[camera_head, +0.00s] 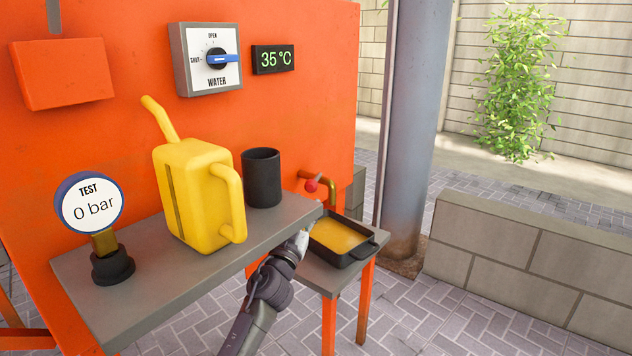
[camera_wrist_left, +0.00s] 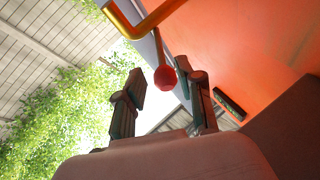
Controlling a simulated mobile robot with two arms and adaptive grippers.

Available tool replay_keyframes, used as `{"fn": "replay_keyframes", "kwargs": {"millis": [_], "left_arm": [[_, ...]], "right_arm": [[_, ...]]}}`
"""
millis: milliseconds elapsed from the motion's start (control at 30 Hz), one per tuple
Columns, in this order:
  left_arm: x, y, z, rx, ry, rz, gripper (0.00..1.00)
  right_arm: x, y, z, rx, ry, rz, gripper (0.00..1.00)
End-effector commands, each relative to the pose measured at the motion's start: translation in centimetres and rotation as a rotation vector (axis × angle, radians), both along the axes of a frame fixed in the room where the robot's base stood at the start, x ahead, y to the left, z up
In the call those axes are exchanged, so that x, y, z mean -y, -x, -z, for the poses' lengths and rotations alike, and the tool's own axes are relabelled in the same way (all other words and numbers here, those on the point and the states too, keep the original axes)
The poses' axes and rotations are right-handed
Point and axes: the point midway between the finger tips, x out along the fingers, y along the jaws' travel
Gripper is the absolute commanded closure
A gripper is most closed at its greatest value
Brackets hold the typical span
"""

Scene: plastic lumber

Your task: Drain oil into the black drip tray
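The black drip tray (camera_head: 343,260) sits on a low grey-topped stand at the right end of the bench, with yellow-orange oil (camera_head: 338,236) in it. A brass drain pipe (camera_head: 331,190) with a red-knobbed lever (camera_head: 311,185) comes out of the orange machine above the tray. My left gripper (camera_head: 308,230) is at the tray's near left side, below the lever. In the left wrist view my left gripper (camera_wrist_left: 163,88) is open, and the red knob (camera_wrist_left: 165,77) appears between its fingertips; contact cannot be told. The brass pipe (camera_wrist_left: 155,20) shows there too. My right gripper is not in view.
A grey bench (camera_head: 150,270) holds a yellow oil can (camera_head: 195,195), a black cup (camera_head: 262,178) and a test gauge (camera_head: 90,205) reading 0 bar. A water switch (camera_head: 210,60) and a 35 °C display (camera_head: 272,59) are on the machine. A grey column (camera_head: 412,130) stands behind the tray.

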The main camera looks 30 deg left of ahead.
Motion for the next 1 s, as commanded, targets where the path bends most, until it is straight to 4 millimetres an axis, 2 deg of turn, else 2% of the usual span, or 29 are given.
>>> {"fn": "replay_keyframes", "kwargs": {"millis": [200,400,600,867,900,1000], "left_arm": [[-1.2,-4.3,-1.8,0.002,-0.003,-0.003,0.63],[-1.9,-7.0,-2.9,0.0,0.0,-0.002,0.63],[-2.2,-8.1,-3.4,-0.001,0.0,-0.002,0.63],[-2.2,-8.3,-3.5,-0.001,0.0,-0.003,0.63],[-2.2,-8.3,-3.5,-0.001,0.0,-0.003,0.64],[-2.2,-8.2,-3.4,-0.001,0.0,-0.003,0.81]], "right_arm": [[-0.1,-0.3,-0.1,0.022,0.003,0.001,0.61],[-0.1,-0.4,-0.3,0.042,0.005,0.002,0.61],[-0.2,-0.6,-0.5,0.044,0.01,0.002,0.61],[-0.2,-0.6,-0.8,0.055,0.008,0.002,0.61],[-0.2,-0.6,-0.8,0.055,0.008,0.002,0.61],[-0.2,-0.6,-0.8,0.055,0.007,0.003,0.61]]}}
